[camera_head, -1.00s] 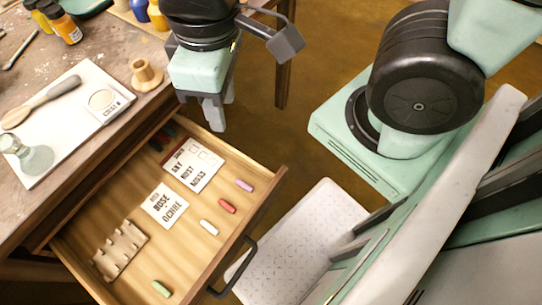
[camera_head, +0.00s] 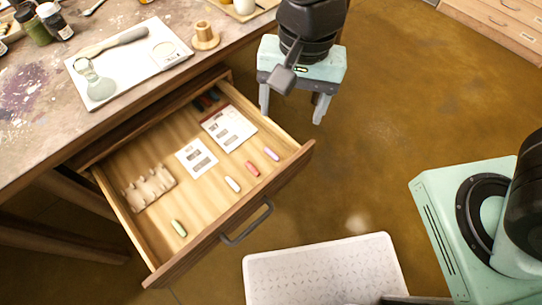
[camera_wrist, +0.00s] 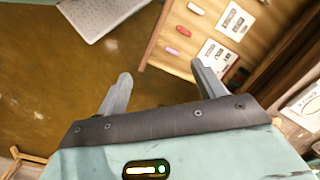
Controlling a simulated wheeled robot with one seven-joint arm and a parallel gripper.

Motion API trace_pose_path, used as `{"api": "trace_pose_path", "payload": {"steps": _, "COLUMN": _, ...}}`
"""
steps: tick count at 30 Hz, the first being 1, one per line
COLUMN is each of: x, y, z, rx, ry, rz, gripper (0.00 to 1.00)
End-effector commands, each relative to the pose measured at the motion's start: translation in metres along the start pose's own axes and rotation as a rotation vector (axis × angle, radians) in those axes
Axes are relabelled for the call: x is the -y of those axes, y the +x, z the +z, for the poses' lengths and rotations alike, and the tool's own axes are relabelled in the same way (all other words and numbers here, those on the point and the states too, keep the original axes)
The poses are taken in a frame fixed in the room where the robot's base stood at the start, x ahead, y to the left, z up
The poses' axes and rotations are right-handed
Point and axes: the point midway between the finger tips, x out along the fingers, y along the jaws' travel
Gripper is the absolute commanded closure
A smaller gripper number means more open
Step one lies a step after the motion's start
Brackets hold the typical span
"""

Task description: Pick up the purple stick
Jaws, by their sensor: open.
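The purple stick (camera_head: 271,154) lies in the open drawer (camera_head: 190,231), near its right front corner in the head view. It also shows in the wrist view (camera_wrist: 171,51), just ahead of the right finger and left of it. My gripper (camera_head: 292,111) is open and empty. It is above and beyond the drawer's right end in the head view, apart from the stick. In the wrist view the two fingers (camera_wrist: 160,82) are spread wide, with brown floor between them and the drawer's corner just ahead.
A red stick (camera_head: 252,168), a white stick (camera_head: 232,184) and a green stick (camera_head: 178,228) lie in the drawer with labelled cards (camera_head: 228,128) and a notched holder (camera_head: 149,187). Dark sticks lie at the back. The worktable (camera_head: 40,130) stands behind.

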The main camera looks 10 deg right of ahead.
Motion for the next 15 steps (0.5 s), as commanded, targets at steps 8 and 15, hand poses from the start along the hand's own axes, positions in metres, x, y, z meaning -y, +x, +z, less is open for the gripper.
{"api": "trace_pose_path", "payload": {"steps": 8, "x": 0.031, "y": 0.044, "z": -0.035, "rx": -0.084, "ry": 0.543, "rz": 0.032, "gripper": 0.31}}
{"api": "trace_pose_path", "payload": {"steps": 15, "x": 0.032, "y": 0.072, "z": -0.045, "rx": -0.107, "ry": 0.640, "rz": 0.031, "gripper": 0.31}}
